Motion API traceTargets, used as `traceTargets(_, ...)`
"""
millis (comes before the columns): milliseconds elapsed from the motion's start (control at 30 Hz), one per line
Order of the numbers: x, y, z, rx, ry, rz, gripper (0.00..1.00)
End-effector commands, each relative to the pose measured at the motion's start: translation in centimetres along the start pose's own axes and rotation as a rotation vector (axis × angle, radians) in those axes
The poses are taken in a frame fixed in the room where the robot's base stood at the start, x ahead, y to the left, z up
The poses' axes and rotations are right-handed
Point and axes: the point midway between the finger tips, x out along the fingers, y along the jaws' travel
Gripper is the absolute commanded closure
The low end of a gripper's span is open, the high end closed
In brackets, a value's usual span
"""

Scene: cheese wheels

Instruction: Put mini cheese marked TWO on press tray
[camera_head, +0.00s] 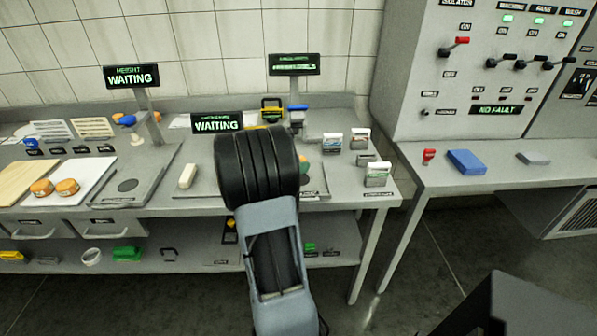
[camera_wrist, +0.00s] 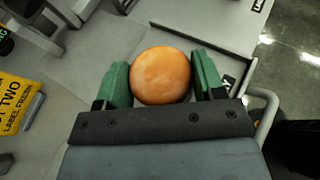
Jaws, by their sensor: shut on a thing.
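In the wrist view my gripper (camera_wrist: 162,78) is shut on an orange round mini cheese (camera_wrist: 161,74), held between its two green fingers. No marking on the cheese can be read.
Two orange cheeses (camera_head: 54,188) sit on a white board at left. A grey plate with a dark disc (camera_head: 128,185) stands beside it, under a WAITING sign (camera_head: 131,77). Small label boxes (camera_head: 332,143) stand at right.

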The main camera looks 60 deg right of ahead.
Motion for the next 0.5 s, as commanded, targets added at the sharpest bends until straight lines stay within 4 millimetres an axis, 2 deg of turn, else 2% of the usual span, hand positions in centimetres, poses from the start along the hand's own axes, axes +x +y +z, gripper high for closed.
traceTargets(100, 1.2, -0.2, -1.1, -0.004, 0.002, -0.004, 0.62)
traceTargets(300, 1.9, -0.1, -3.0, -0.002, 0.001, -0.001, 0.62)
traceTargets(500, 2.0, -0.1, -3.3, 0.001, 0.0, 0.0, 0.62)
